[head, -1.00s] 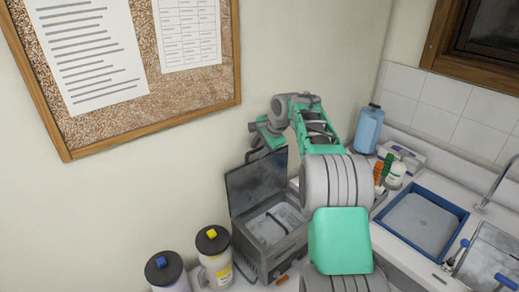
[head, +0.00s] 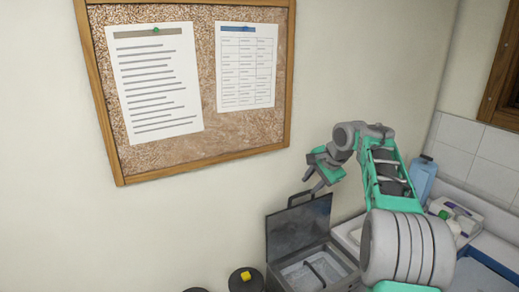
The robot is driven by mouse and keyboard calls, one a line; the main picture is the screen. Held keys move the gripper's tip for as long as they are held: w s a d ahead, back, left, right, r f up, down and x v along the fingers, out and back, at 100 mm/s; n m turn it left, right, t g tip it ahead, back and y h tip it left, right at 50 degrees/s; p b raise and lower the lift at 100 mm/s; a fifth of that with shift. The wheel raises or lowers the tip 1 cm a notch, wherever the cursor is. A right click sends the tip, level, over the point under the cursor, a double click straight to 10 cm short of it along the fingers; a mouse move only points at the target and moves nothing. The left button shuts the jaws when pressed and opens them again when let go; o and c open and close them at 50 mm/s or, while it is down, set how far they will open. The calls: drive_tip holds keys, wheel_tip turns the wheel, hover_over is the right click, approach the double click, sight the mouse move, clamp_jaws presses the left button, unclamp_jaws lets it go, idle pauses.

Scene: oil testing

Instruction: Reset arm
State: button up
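My gripper (head: 318,177) is at the end of my green and grey arm, raised above the open lid of a dark grey box (head: 300,230). The gripper points down and to the left. Its fingers look spread apart, and I see nothing between them. The box stands against the wall with its lid up and a light interior showing. My arm hides part of the counter to the right.
A blue bottle (head: 422,177) and a white container (head: 456,212) stand at the back right, near the tiled wall. A blue-rimmed tray (head: 490,262) is at the lower right. A corkboard (head: 200,166) hangs on the wall.

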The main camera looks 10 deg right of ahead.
drive_tip(key=s+d+f+n+g+h, duration=0.15)
drive_tip(key=s+f+n+g, duration=0.25)
drive_tip(key=s+f+n, duration=0.85)
drive_tip(key=s+a+f+m+h+b, duration=0.1)
drive_tip(key=s+a+f, duration=0.25)
drive_tip(key=s, duration=0.75)
drive_tip(key=s+a+f+m+b, duration=0.15)
drive_tip(key=s+a, duration=0.35)
drive_tip(key=s, duration=0.6)
drive_tip(key=a+r+n+t, duration=0.2)
drive_tip(key=a+r, duration=0.3)
drive_tip(key=r, duration=0.1)
drive_tip(key=shift+w+a+n+t+b, duration=0.15)
drive_tip(key=shift+w+n+t+b, duration=0.15)
drive_tip(key=shift+w+n+b, duration=0.15)
drive_tip(key=shift+s+r, duration=0.1)
drive_tip(key=shift+r, duration=0.05)
